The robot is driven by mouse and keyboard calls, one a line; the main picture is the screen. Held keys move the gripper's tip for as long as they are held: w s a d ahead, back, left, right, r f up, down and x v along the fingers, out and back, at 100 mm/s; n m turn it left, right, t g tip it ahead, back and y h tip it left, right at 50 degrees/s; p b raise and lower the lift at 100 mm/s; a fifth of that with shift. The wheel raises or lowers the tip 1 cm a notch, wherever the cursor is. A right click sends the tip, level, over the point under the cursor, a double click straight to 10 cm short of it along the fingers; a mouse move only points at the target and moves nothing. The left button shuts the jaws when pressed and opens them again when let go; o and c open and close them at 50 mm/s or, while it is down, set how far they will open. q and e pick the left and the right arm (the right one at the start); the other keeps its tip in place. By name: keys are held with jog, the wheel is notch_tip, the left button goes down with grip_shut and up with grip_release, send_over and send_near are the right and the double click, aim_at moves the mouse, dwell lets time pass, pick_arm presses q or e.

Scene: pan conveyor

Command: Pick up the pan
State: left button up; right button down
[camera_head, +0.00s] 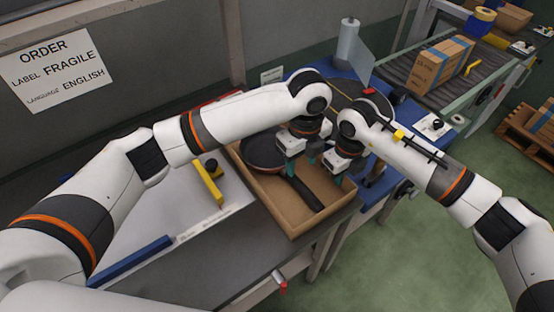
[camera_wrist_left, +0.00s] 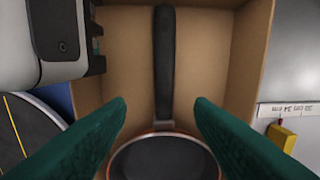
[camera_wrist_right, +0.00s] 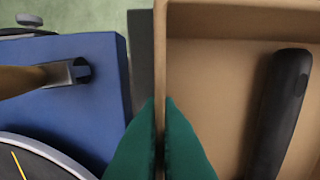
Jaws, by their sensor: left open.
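The dark pan (camera_head: 262,152) with a copper-coloured rim lies in an open cardboard box (camera_head: 290,218). Its black handle (camera_head: 306,196) points toward the box's near end. My left gripper (camera_head: 300,162) is open above the pan, near where the handle meets the rim. In the left wrist view, its teal fingers stand apart on either side of the pan's handle (camera_wrist_left: 164,65), not touching it. My right gripper (camera_head: 338,175) is at the box's right wall. In the right wrist view, its fingers (camera_wrist_right: 161,105) are close together with the box wall between them. Arms partly hide the pan.
A blue station with a round dark plate (camera_head: 350,98) stands beside the box. A yellow block (camera_head: 208,184) and a blue bar (camera_head: 130,262) lie on the grey table at left. A roller conveyor (camera_head: 398,72) carries taped cartons (camera_head: 440,65) at the back right.

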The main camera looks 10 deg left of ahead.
aim_at(298, 181)
pick_arm(q)
jog(key=f, duration=0.7)
jog(key=shift+s+f, duration=0.2)
jog(key=shift+s, duration=0.1)
jog(key=shift+c, duration=0.5)
jog(key=shift+r, duration=0.1)
grip_shut()
